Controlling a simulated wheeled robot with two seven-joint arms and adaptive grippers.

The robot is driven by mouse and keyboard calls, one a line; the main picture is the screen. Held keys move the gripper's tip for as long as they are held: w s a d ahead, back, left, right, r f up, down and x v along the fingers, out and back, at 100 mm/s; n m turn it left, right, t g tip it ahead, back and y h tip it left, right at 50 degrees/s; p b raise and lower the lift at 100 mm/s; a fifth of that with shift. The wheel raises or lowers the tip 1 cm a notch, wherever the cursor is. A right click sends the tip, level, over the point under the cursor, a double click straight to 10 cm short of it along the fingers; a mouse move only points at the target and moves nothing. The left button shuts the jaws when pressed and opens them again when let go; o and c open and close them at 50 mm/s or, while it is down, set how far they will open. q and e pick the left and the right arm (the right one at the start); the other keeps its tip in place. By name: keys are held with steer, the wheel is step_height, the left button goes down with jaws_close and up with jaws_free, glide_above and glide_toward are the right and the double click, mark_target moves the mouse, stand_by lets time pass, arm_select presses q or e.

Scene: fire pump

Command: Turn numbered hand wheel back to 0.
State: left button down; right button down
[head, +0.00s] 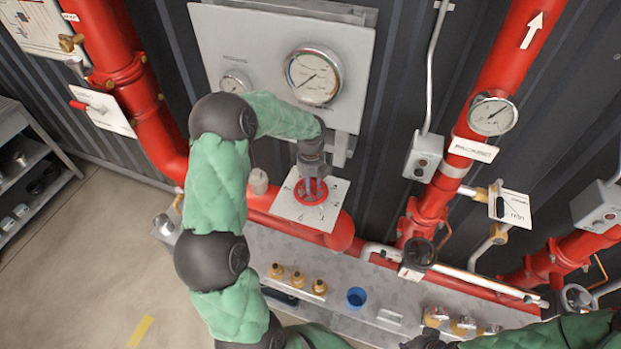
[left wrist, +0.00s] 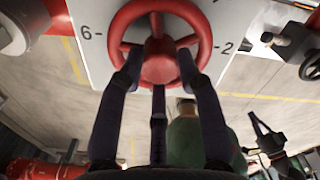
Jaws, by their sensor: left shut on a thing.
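The red hand wheel (head: 311,197) sits in front of a white number plate (head: 283,204) on a red pipe. My left gripper (head: 312,186) reaches it from above in the head view, its fingers at the wheel's middle. In the left wrist view the wheel (left wrist: 203,24) fills the top centre, with the digits 6 and 2 on the plate (left wrist: 92,54) at either side. My left gripper (left wrist: 160,72) is shut on the wheel, its fingers among the spokes around the hub. No pointer on the wheel is clear. A dark part at the bottom right may be my right gripper (head: 426,341).
A gauge panel (head: 235,40) is above the wheel. A grey ledge (head: 330,268) below holds brass fittings (head: 298,280) and a blue cup (head: 356,297). Red pipes (head: 505,75) with a gauge (head: 493,116) stand at right. Open floor (head: 90,240) lies at left.

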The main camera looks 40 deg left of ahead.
arm_select(q)
steer(key=shift+d+f, duration=0.1)
steer(key=shift+d, duration=0.1)
steer(key=shift+s+m+p, duration=0.1)
steer(key=shift+m+p, duration=0.5)
steer(key=shift+m, duration=0.2)
steer(key=m+p, duration=0.3)
steer(key=m, duration=0.1)
steer(key=m+p, duration=0.1)
steer(key=m, duration=0.1)
steer(key=shift+m, duration=0.3)
steer(key=c, duration=1)
jaws_free()
steer(key=shift+o, duration=0.2)
steer(key=shift+d, duration=0.1)
